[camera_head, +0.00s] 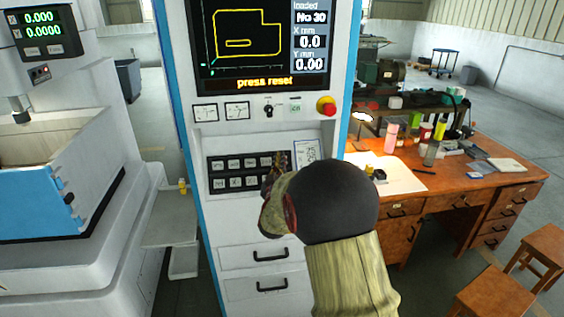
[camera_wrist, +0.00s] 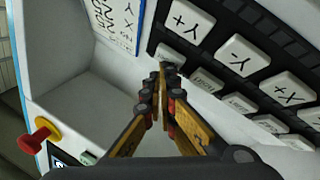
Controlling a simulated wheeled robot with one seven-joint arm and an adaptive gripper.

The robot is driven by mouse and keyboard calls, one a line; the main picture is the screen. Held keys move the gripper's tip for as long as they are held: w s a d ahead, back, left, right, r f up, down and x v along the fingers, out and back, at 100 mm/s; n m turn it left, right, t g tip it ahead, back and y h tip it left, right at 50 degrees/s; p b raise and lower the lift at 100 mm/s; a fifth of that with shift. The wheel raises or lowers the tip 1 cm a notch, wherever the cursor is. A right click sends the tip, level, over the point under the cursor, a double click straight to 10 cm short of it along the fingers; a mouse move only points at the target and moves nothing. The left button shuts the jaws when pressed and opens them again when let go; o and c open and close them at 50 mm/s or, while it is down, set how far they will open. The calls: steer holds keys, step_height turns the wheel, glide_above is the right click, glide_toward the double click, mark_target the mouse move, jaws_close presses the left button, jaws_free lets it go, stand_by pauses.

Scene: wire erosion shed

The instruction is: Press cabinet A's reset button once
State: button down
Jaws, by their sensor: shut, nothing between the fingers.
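The control cabinet (camera_head: 235,140) stands in the middle of the head view, with "press reset" in orange at the bottom of its screen (camera_head: 262,40). I see no letter A on it. Its black keypad (camera_head: 240,172) has rows of pale keys; the wrist view shows keys (camera_wrist: 238,55) marked Y+, Y- and X+. I cannot read which one is reset. My gripper (camera_head: 281,160) is shut and empty at the keypad's right end. In the wrist view the closed fingertips (camera_wrist: 163,68) are beside the keypad's edge; I cannot tell whether they touch it. My arm hides some keys.
A red mushroom button (camera_head: 326,106) sits on the upper panel, and also shows in the wrist view (camera_wrist: 38,137). A printed card (camera_head: 307,153) is right of the keypad. A cluttered wooden desk (camera_head: 455,185) stands right, a white-and-blue machine (camera_head: 60,170) left.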

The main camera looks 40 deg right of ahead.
steer(key=shift+w+d+f, duration=0.1)
steer(key=shift+w+f, duration=0.05)
steer(key=shift+w, duration=0.05)
stand_by(0.3)
steer(key=shift+s, duration=0.1)
steer(key=shift+s+a+r, duration=0.35)
steer(key=shift+s+r, duration=0.1)
steer(key=shift+s, duration=0.05)
stand_by(0.4)
steer(key=s+a+r, duration=0.1)
steer(key=s+a+r+p, duration=0.1)
steer(key=s+r, duration=0.1)
steer(key=shift+s, duration=0.25)
stand_by(0.9)
